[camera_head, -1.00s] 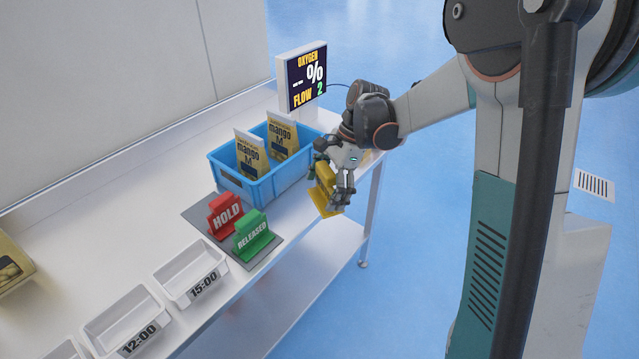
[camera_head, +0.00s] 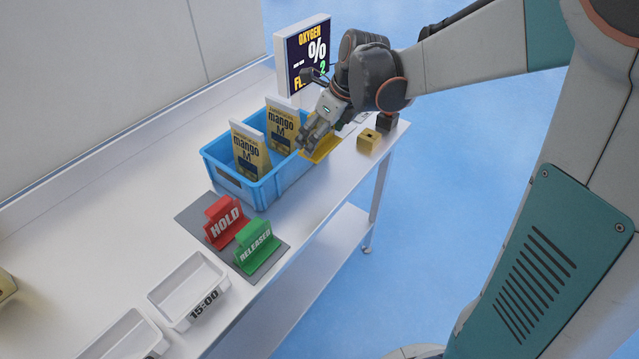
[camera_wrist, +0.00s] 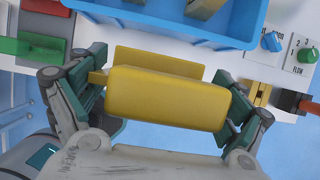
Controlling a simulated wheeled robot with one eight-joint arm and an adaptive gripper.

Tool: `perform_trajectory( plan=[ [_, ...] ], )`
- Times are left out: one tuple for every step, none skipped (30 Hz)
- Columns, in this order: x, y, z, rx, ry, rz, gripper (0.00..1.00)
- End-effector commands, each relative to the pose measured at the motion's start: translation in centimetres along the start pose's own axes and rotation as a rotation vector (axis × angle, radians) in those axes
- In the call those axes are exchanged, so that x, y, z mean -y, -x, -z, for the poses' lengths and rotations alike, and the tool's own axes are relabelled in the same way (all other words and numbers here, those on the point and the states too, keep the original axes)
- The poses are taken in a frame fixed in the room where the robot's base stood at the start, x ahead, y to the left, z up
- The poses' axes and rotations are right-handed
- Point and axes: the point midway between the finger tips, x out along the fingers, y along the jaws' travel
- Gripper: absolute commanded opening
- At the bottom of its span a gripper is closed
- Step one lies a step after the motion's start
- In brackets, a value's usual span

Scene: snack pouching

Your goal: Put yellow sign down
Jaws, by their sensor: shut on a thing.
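The yellow sign (camera_wrist: 165,97) is between the two fingers of my gripper (camera_wrist: 165,100) in the wrist view, and the fingers are shut on it. In the head view my gripper (camera_head: 314,140) is at the right end of the blue crate, and part of the yellow sign (camera_head: 322,150) shows behind the fingers. The sign's lettering is not visible. Whether the sign touches the table cannot be told.
The blue crate (camera_head: 262,191) holds two mango pouches (camera_head: 250,151). Red HOLD (camera_head: 224,222) and green RELEASED (camera_head: 255,242) signs stand on a grey mat (camera_head: 193,213). A small yellow block (camera_head: 369,141) is near the table's right edge. An oxygen display (camera_head: 307,50) stands behind.

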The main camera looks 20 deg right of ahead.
Motion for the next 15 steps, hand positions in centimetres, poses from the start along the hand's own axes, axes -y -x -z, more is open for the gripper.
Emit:
perform_trajectory(
  plan=[
    [0.0,-1.6,0.7,0.0,0.0,0.0,0.63],
    [0.0,-2.3,0.9,0.0,0.001,0.0,0.63],
    [0.0,-3.2,1.3,0.0,0.001,0.0,0.63],
    [0.0,-3.9,1.6,0.0,0.001,0.0,0.63],
    [0.0,-4.6,1.9,0.0,0.001,0.0,0.63],
    [0.0,-5.5,2.2,0.0,0.001,0.0,0.63],
    [0.0,-6.2,2.5,0.0,0.001,0.0,0.63],
    [0.0,-6.8,2.8,0.0,0.001,-0.001,0.63],
    [0.0,-7.7,3.2,0.0,0.001,-0.001,0.63],
    [0.0,-8.3,3.4,0.0,0.001,-0.001,0.63],
    [0.0,-8.8,3.6,0.0,0.002,-0.001,0.63],
    [0.0,-9.4,3.9,0.0,0.002,-0.001,0.63],
    [0.0,-9.8,4.0,0.0,0.002,-0.001,0.63],
    [0.0,-10.2,4.2,0.0,0.002,-0.001,0.63],
    [0.0,-10.5,4.3,0.0,0.002,-0.001,0.63]
  ],
)
